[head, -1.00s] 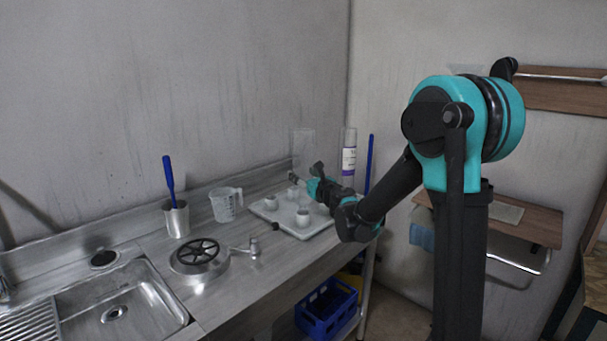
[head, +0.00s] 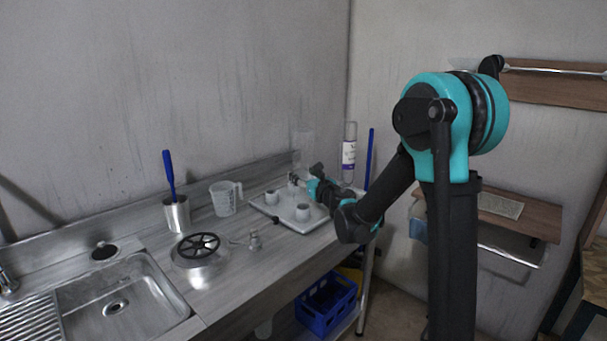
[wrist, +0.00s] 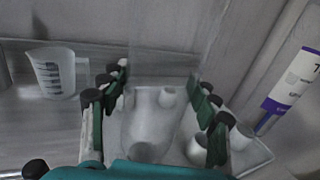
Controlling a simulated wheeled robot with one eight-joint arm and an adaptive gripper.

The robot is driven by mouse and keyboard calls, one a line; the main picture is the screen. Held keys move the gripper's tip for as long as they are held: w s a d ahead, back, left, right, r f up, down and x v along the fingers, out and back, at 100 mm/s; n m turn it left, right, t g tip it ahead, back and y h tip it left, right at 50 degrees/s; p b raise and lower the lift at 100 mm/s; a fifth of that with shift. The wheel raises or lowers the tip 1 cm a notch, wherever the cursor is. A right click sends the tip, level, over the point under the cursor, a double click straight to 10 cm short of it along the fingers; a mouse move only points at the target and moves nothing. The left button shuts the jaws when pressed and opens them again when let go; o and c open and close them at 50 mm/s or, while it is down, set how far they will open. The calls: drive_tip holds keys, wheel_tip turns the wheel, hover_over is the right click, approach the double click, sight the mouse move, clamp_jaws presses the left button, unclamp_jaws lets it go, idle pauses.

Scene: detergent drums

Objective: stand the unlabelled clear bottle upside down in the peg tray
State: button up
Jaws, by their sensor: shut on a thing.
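My gripper (wrist: 158,118) is shut on the clear bottle (wrist: 160,64), which shows as a faint see-through shape between and beyond the fingers in the wrist view. In the head view the clear bottle (head: 303,143) rises above my gripper (head: 297,180), near the back wall. Its lower end is hard to make out. The pale peg tray (head: 318,222) lies on the counter beneath, with several white cup-like pegs on it. In the wrist view the tray (wrist: 258,157) spreads under and beyond the fingers. I cannot tell whether the bottle touches a peg.
A clear bottle with a white and purple label (head: 349,153) stands right of my gripper, with a blue pole (head: 370,158) beyond. A measuring jug (head: 223,199), a metal cup (head: 177,214) and a black-wheeled metal device (head: 199,262) stand left of the tray.

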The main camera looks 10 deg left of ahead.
drive_tip(key=shift+f, duration=0.6)
drive_tip(key=o, duration=1.2)
drive_tip(key=shift+s, duration=0.1)
